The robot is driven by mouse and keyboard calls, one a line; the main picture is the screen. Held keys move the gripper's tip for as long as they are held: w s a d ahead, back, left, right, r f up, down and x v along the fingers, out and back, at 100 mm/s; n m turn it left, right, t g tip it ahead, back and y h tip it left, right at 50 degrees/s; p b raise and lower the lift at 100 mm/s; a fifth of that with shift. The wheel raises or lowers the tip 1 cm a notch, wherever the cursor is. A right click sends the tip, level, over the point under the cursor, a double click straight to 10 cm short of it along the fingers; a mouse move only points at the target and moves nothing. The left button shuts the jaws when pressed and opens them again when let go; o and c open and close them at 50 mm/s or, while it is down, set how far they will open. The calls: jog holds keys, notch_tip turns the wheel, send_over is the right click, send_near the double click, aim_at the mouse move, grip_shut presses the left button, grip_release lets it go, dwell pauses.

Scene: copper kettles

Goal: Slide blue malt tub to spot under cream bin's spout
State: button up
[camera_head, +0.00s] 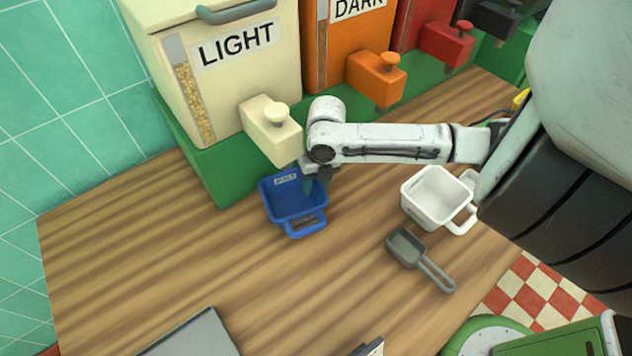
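The blue malt tub (282,217) stands upright on the wooden counter, with its handle toward the front and a MALT label on its back wall. The cream bin (225,85), marked LIGHT, stands on a green base behind it. The cream spout (272,130) juts out just behind and above the tub's back edge. My gripper (318,185) points down at the tub's right back side. Its fingers are small and partly hidden by my wrist and the tub wall, so I cannot tell whether they touch the tub or are open.
A white tub (428,205) and a grey scoop (420,260) are on the counter to the right. Orange (345,45) and red (425,25) bins stand along the back. A grey tray (195,335) is at the front. The counter left of the blue tub is clear.

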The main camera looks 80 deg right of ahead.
notch_tip(320, 180, up, 10)
jog(key=d, duration=0.1)
jog(key=shift+s+r+b, duration=0.25)
jog(key=shift+s+b, duration=0.1)
jog(key=shift+s, duration=0.1)
dwell(0.3)
